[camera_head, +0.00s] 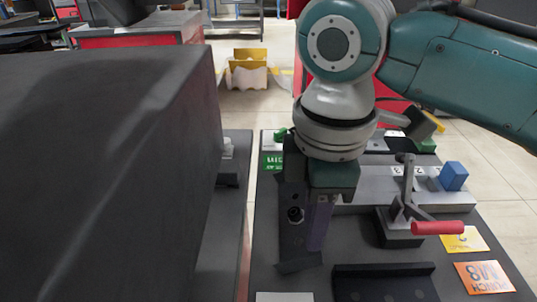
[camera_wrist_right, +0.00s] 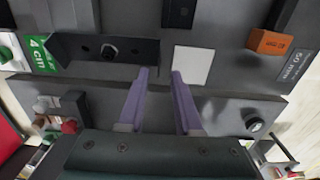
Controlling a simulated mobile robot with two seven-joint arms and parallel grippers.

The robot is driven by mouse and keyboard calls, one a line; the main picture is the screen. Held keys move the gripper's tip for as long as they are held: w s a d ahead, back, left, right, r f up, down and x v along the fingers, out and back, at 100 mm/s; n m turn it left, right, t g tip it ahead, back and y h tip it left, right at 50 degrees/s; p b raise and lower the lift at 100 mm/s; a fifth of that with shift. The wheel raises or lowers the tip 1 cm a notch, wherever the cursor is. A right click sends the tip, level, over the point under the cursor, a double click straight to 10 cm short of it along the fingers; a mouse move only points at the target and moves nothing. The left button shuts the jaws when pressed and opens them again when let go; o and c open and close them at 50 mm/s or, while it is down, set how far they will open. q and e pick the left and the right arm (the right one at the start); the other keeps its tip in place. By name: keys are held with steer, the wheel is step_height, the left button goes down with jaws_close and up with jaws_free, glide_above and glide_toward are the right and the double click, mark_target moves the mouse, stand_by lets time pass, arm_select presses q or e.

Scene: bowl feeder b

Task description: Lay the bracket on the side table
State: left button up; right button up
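The bracket (camera_head: 293,235) is a dark angle piece with a round fitting, on the near table's left edge in the head view. It also shows in the wrist view (camera_wrist_right: 85,47), left of the fingers. My right gripper (camera_head: 317,245) points down beside it; its purple fingers (camera_wrist_right: 162,73) are apart with nothing visible between them. The left finger overlaps the bracket's end in the picture; contact cannot be told. A second grey surface (camera_head: 233,205), perhaps the side table, lies left across a narrow gap. It also shows in the wrist view (camera_wrist_right: 218,112). My left gripper is not in view.
A large dark box shape (camera_head: 100,170) fills the left and hides part of the grey surface. The near table carries a red-handled clamp (camera_head: 437,228), a blue block (camera_head: 453,176), a dark holed plate (camera_head: 385,285) and yellow and orange cards. An orange block (camera_wrist_right: 270,41) shows in the wrist view.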

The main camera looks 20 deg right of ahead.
step_height(320, 180, up, 6)
steer(key=s+a+f+m+t+y, duration=0.2)
steer(key=s+a+f+m+y, duration=0.15)
steer(key=s+m, duration=0.35)
steer(key=s+d+m+t+h, duration=0.1)
steer(key=s+d+m+h, duration=0.2)
steer(key=s+d+m, duration=0.2)
steer(key=s+d, duration=0.3)
steer(key=d, duration=0.1)
steer(key=shift+s+d+f+m+p, duration=0.3)
steer(key=shift+s+f+m+p, duration=0.05)
steer(key=shift+m, duration=0.05)
steer(key=shift+r, duration=0.1)
